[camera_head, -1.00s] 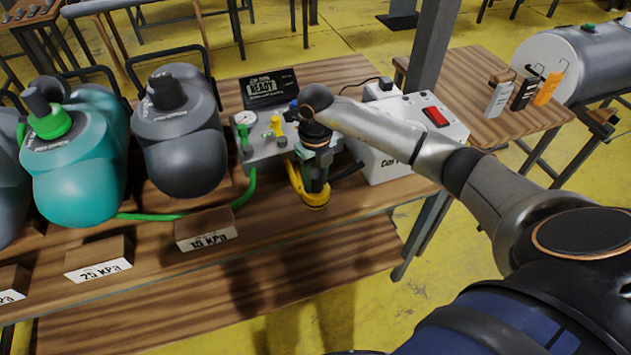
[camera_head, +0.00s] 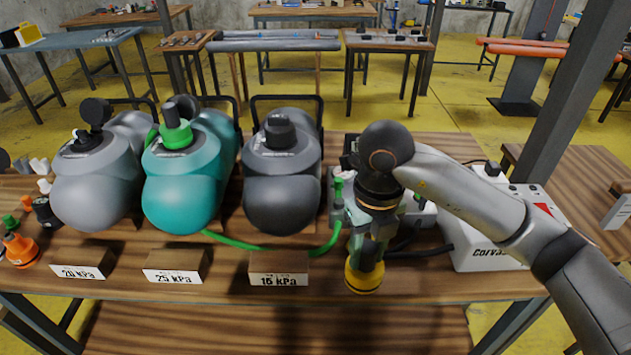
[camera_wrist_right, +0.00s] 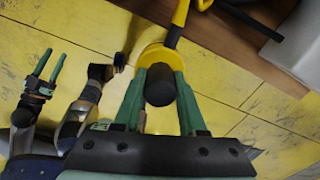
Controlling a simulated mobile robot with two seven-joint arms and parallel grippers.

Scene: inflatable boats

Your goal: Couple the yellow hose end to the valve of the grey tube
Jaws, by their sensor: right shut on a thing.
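My right gripper (camera_head: 368,262) is shut on the yellow hose end (camera_head: 364,278), in front of the pump unit near the bench's front edge. In the right wrist view its green fingers (camera_wrist_right: 161,95) grip the black part of the hose end, with the yellow collar (camera_wrist_right: 158,55) beyond. A light grey tube (camera_head: 96,190) stands at the left behind the 20 kPa sign; a black cap (camera_head: 95,112) stands up by its valve (camera_head: 84,138). A darker grey tube (camera_head: 283,185) has a black cap on top. My left gripper (camera_wrist_right: 46,76) shows only in the wrist view, fingers apart and empty.
A teal tube (camera_head: 185,185) with a green fitting stands between the grey ones. A green hose (camera_head: 255,246) runs from it to the pump unit. Signs (camera_head: 278,270) line the front. Loose fittings (camera_head: 20,248) lie far left. A white box (camera_head: 500,250) stands right.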

